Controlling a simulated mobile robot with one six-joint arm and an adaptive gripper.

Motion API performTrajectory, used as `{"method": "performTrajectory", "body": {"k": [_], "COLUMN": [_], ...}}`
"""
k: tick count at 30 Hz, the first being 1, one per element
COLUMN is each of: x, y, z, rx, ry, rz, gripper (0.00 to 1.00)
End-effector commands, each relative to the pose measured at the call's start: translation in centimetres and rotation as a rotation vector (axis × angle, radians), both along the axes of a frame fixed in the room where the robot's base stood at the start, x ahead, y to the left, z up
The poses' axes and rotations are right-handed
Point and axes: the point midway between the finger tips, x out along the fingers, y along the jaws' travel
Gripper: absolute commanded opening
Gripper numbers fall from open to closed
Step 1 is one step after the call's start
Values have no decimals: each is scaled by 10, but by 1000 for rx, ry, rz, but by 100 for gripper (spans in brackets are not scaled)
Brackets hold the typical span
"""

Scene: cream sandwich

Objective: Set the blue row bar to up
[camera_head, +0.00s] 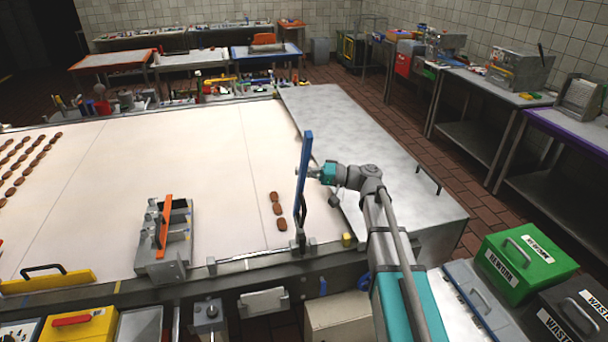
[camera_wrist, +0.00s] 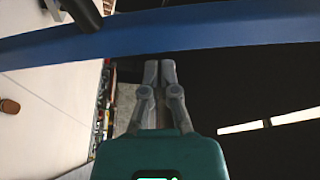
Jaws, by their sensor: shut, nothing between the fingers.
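The blue row bar (camera_head: 304,165) stands steeply up at the front right of the cream belt, leaning slightly. A dark handle-like part (camera_head: 305,208) is at its lower end. In the wrist view the blue bar (camera_wrist: 200,36) crosses the whole upper picture, just beyond my fingertips. My gripper (camera_head: 313,172) is at the bar's right side, about mid-height. Its two fingers (camera_wrist: 160,64) are together and hold nothing. The fingertips are very close to the bar; I cannot tell if they touch it.
Several brown biscuits (camera_head: 277,209) lie left of the bar. A grey fixture with an orange bar (camera_head: 165,222) stands further left on the belt edge. A grey metal cover (camera_head: 345,130) lies behind my gripper. A green bin (camera_head: 525,262) stands at the right.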

Motion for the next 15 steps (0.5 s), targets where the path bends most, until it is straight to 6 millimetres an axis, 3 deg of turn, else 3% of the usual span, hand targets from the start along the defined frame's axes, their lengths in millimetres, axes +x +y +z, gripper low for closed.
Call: {"method": "performTrajectory", "body": {"k": [3,15], "x": [15,11], "y": [5,-60], "z": [9,-3], "rx": [1,1], "ry": [0,1], "rz": [-2,-7], "gripper": [0,0]}}
